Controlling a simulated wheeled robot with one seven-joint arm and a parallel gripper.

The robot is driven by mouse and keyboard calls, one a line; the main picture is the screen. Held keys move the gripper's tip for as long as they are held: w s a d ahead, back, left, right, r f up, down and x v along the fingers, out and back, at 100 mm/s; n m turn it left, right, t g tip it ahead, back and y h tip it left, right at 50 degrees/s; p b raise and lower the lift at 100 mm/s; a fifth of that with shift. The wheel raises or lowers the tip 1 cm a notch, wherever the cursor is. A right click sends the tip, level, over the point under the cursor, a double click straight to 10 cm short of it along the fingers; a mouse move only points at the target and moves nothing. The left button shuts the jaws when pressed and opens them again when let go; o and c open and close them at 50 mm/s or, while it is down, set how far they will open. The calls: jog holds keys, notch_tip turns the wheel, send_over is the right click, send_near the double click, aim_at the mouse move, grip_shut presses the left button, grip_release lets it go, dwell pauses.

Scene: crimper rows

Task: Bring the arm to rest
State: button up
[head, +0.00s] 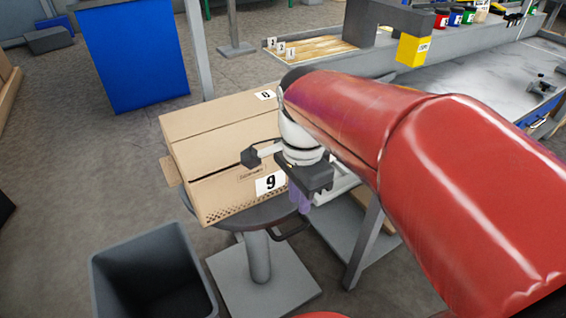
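My red arm reaches in from the right and bends down at its far end. My gripper (300,200) hangs below the white wrist, in front of the cardboard box and just right of its "9" label. A dark block and a small purple part show at its end. I cannot tell whether the purple part is the fingers or something between them. The cardboard box (215,135) sits on a round dark stool top (250,222). My arm and gripper hide part of the box's right side.
A grey open bin (150,275) stands at the front left. A blue cabinet (133,55) is at the back left. A long workbench (480,75) with a yellow block (413,50) and several coloured containers lies at the right. The floor at left is mostly clear.

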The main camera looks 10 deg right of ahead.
jog(key=s+d+n+t, duration=0.2)
jog(key=s+n+t, duration=0.3)
jog(key=n, duration=0.9)
jog(key=shift+s+n+t, duration=0.3)
jog(key=shift+s, duration=0.4)
